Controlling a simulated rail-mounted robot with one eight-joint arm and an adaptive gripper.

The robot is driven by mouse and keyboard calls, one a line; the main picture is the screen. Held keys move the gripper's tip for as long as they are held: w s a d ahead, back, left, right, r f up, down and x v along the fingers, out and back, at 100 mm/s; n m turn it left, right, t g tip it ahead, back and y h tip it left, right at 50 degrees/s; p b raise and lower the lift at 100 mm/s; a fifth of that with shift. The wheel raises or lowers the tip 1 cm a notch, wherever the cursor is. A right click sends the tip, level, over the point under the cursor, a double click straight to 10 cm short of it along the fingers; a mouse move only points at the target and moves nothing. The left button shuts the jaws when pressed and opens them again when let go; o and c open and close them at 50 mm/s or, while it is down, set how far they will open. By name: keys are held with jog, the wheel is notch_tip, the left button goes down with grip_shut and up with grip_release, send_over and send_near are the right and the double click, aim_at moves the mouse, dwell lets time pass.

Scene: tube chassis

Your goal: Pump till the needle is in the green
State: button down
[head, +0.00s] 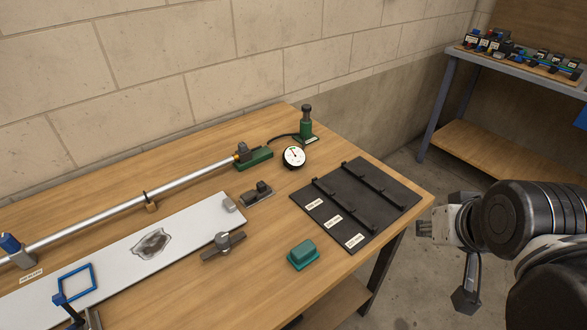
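A green pump with a black knob on top (306,126) stands upright near the far right corner of the wooden table. A dark hose runs left from it toward the green block at the end of a silver tube. A round gauge with a white dial and black rim (293,157) sits just in front of the pump. Its needle and green zone are too small to read surely. My gripper (425,222) is at the right, beyond the table's right edge, well apart from the pump and touching nothing visible.
The silver tube (110,216) runs along the back of the table (190,165) into a green block (254,160). A black mat with racks (345,210), a teal block (302,254) and a white board (90,262) lie in front. A blue-grey bench stands at back right.

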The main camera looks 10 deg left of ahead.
notch_tip(320, 180, down, 16)
jog(key=b, duration=1.4)
jog(key=shift+f+b, duration=0.15)
jog(key=shift+b, duration=0.2)
notch_tip(320, 180, up, 18)
jog(key=p, duration=1.8)
